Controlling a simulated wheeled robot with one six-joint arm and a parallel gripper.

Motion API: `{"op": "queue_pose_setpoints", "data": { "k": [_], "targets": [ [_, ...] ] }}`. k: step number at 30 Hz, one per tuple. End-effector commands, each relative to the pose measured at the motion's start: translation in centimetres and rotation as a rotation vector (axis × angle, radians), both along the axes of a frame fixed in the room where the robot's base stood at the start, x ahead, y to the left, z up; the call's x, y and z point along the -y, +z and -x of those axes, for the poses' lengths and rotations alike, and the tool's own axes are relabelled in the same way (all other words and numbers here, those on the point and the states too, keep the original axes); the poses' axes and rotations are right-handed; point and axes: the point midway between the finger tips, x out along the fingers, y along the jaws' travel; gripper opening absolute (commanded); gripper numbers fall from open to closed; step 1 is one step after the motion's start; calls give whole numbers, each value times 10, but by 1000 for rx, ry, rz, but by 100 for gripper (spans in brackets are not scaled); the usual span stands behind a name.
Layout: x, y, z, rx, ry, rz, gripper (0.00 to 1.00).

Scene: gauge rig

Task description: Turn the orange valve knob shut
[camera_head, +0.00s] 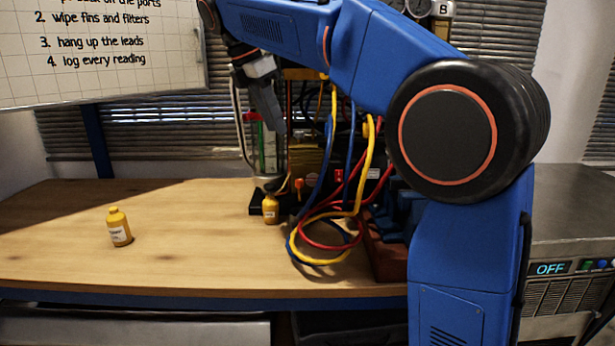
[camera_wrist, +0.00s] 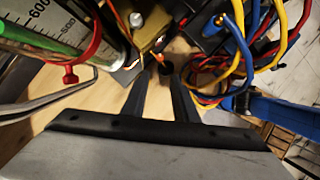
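A small orange part (camera_wrist: 137,19), which looks like the valve knob, sits by a brass block near the top middle of the wrist view. A small orange piece (camera_head: 299,184) also shows low on the rig in the head view; I cannot tell if it is the same part. My gripper (camera_wrist: 160,75) points down with its two fingers apart and nothing between them. Its tips are below the orange part in the wrist picture, with no contact visible. In the head view my gripper (camera_head: 274,118) hangs in front of the rig, beside the graduated cylinder.
The graduated cylinder (camera_wrist: 45,28) with a red clip (camera_wrist: 78,65) stands close on the left. Red, blue and yellow leads (camera_head: 325,240) loop at the right. Yellow bottles (camera_head: 119,228) (camera_head: 271,209) stand on the bench (camera_head: 180,260). The bench's left part is mostly clear.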

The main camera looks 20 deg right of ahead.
Motion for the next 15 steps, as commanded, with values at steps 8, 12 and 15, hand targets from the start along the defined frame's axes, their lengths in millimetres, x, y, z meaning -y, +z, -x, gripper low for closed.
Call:
{"op": "queue_pose_setpoints", "data": {
  "k": [8,12,15],
  "targets": [
    [17,-39,-4,-3,-4,0,26],
    [25,-62,-7,-1,-5,-1,26],
    [32,-78,-9,-1,-6,-1,26]
  ]
}}
